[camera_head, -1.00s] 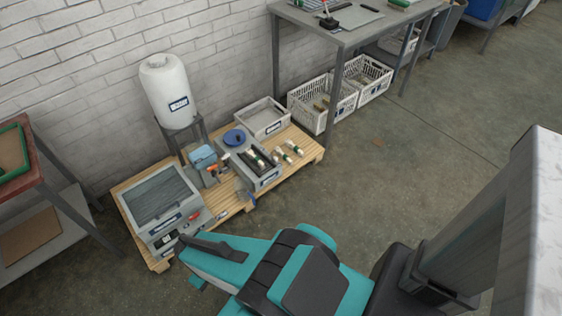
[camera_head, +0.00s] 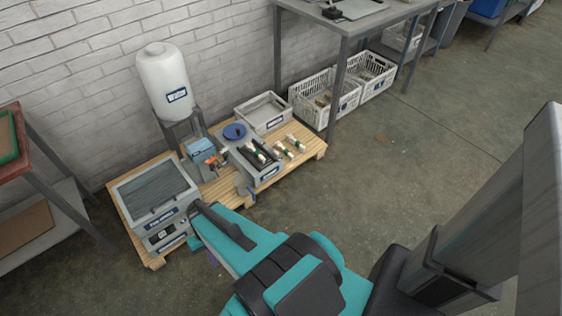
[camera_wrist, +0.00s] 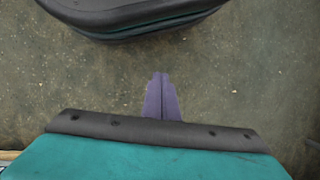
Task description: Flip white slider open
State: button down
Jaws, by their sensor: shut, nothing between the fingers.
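The white slider is not clearly made out. Small white and black details (camera_head: 163,236) show on the front panel of the grey box with the dark lid (camera_head: 155,193), but I cannot tell whether one is the slider or how it stands. My gripper (camera_wrist: 161,85) is shut and empty; its purple fingers are together over bare floor in the wrist view. In the head view my teal arm reaches in from the lower right and covers the box's right front corner. Only a bit of purple shows below the arm there, and the fingertips are mostly hidden.
A wooden pallet (camera_head: 222,190) carries the box, a grey press-like unit (camera_head: 270,172), a grey tray (camera_head: 264,112) and several small pieces. A white tank (camera_head: 163,85) stands behind it. A red-topped table (camera_head: 40,170) is at left.

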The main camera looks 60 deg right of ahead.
aim_at(278, 155)
jog(key=w+d+f+m+t+b, duration=0.25)
jog(key=w+d+b, duration=0.2)
jog(key=d, duration=0.55)
jog(key=w+d+f+m+t+b, duration=0.1)
jog(key=w+d+m+t+b, duration=0.3)
jog(key=d, duration=0.6)
jog(key=w+d+f+m+t+b, duration=0.1)
jog(key=w+d+m+b, duration=0.3)
jog(key=d, duration=0.6)
jog(key=s+d+r+m+t+h+b, duration=0.1)
jog(key=s+d+b, duration=0.3)
jog(key=d, duration=0.6)
jog(key=s+d+r+m+t+h+b, duration=0.1)
jog(key=s+d+m+t+h+b, duration=0.1)
jog(key=d, duration=0.8)
jog(key=s+d+r+m+t+h+b, duration=0.1)
jog(key=s+d+r+m+h+b, duration=0.1)
jog(key=s+d+b, duration=0.4)
jog(key=s+d+m, duration=0.1)
jog(key=d, duration=0.3)
jog(key=shift+s+h, duration=0.3)
jog(key=shift+f+m, duration=0.1)
jog(key=shift+m, duration=0.15)
